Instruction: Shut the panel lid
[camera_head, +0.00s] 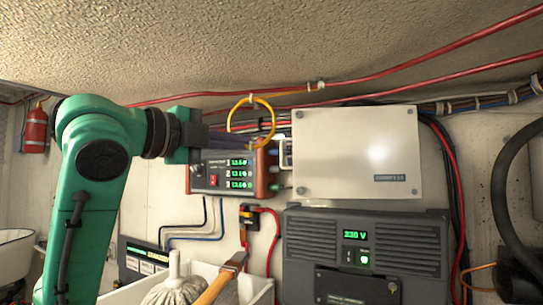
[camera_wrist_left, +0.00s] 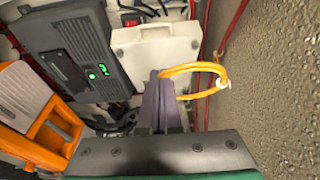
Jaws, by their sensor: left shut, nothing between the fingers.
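The panel lid (camera_head: 358,152) is a cream, flat rectangular cover with corner screws and a small dark label, on the wall right of centre. A pale part and connectors show at its left edge; how far it stands open I cannot tell. A pale plate that looks like the lid also shows in the wrist view (camera_wrist_left: 152,62), beyond the fingers. My left gripper (camera_head: 272,139) is shut and empty, left of the lid's left edge, in front of the meter box. Its dark fingers show in the wrist view (camera_wrist_left: 164,82); contact with the lid is unclear. My right gripper is out of view.
A yellow cable loop (camera_head: 251,112) hangs by the left fingers. A meter box (camera_head: 228,174) with green digits sits below them. A dark 230 V unit (camera_head: 366,255) is under the lid. A mop (camera_head: 175,290) and a wooden handle stand below. Red cables run above.

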